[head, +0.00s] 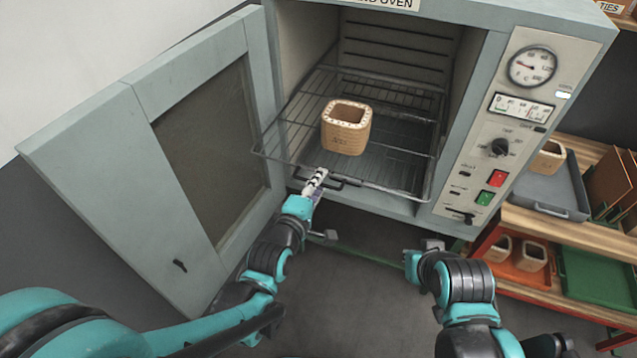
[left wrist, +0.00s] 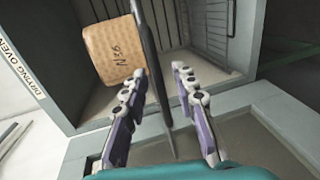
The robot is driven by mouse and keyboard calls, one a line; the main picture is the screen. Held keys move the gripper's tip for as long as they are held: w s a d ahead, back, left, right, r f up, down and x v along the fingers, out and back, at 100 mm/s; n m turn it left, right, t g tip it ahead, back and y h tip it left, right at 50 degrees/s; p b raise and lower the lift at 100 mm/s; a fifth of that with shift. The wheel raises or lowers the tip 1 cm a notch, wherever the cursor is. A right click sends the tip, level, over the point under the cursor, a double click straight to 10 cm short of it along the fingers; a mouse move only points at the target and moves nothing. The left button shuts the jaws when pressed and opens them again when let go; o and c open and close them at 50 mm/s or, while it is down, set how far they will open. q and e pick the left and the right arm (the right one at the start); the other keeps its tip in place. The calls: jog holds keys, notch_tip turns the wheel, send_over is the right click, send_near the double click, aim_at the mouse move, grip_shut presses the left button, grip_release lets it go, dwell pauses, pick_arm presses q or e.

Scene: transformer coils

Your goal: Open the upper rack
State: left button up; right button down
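The drying oven stands open, and the upper wire rack (head: 285,135) sticks out of its opening. A tan square coil marked with writing (head: 346,128) rests on the rack; it also shows in the left wrist view (left wrist: 112,50). My left gripper (head: 318,178) is at the rack's front edge, by the dark handle bar (head: 345,181). In the left wrist view, its two fingers (left wrist: 158,85) are apart, with a dark bar (left wrist: 150,55) running between them. My right gripper (head: 432,246) is low in front of the oven, away from the rack; its fingers cannot be made out.
The oven door (head: 135,165) is swung wide to the left. The control panel (head: 505,125) is right of the opening. A shelf unit at right holds a grey tray (head: 550,190), an orange tray (head: 515,268), a green tray (head: 600,275) and more coils. The floor ahead is clear.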

pick_arm(q)
jog(key=v, duration=0.7)
jog(key=shift+s, duration=0.2)
jog(key=shift+a, duration=0.1)
dwell(0.3)
jog(key=s+a+f+m+g+y, duration=0.4)
jog(key=s+a+m+g, duration=0.3)
jog(key=a+m, duration=0.5)
jog(key=shift+s+a+f+m+g+y, duration=0.3)
jog(key=shift+s+f+m+g+y, duration=0.15)
jog(key=shift+s+m, duration=0.75)
